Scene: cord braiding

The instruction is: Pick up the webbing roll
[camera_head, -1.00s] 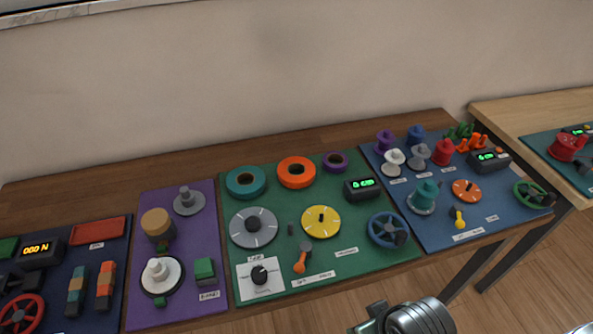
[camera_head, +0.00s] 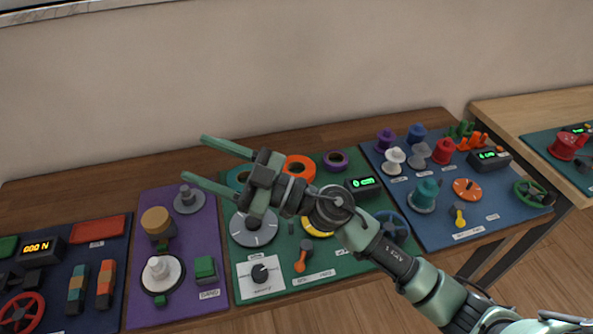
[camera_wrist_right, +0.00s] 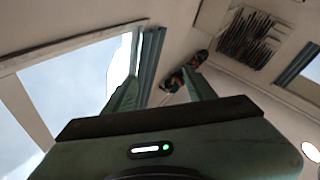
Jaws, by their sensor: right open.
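Three ring-shaped rolls lie on the green mat (camera_head: 383,263): a teal roll (camera_head: 236,179), an orange roll (camera_head: 300,164) and a purple roll (camera_head: 336,160). I cannot tell which one is the webbing roll. My right gripper (camera_head: 194,157) is open and empty, with its two green fingers pointing left across the head view, over the purple mat and the teal roll. It hides part of the teal and orange rolls. The right wrist view shows the open fingers (camera_wrist_right: 162,88) against the ceiling and windows, with no roll between them. My left gripper is not in view.
A purple mat (camera_head: 203,299) with spools and a blue mat (camera_head: 440,240) with several spools flank the green mat. A yellow dial (camera_head: 316,232), a grey dial (camera_head: 254,235) and a blue handwheel (camera_head: 385,222) are on the green mat. The table's back strip is clear.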

